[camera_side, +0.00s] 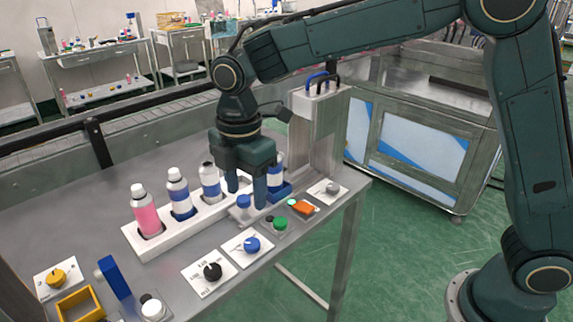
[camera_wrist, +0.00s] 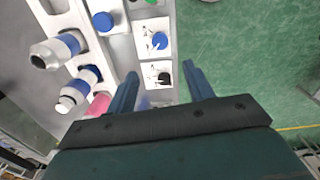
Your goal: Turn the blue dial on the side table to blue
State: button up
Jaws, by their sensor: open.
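The blue dial (camera_side: 252,245) sits on a white square plate (camera_side: 236,256) near the front edge of the grey side table (camera_side: 195,235). It also shows in the wrist view (camera_wrist: 159,41), beyond my fingertips. Its plate has small marks, too small to read, so I cannot tell its setting. My gripper (camera_side: 246,198) points down above the table, behind the dial and close to the bottle rack. Its two fingers are apart with nothing between them, as the wrist view (camera_wrist: 160,70) also shows. It does not touch the dial.
A black dial (camera_side: 212,271) is left of the blue one; a green button (camera_side: 280,224) and orange switch (camera_side: 303,207) are right. A white rack (camera_side: 190,226) holds several bottles behind. A blue-capped piece (camera_side: 243,202) stands by my fingers. A blue block (camera_side: 113,277) stands left.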

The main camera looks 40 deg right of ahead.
aim_at(251, 243)
notch_tip(251, 243, down, 13)
jog(key=shift+r, duration=0.15)
dwell(0.4)
jog(key=c, duration=1)
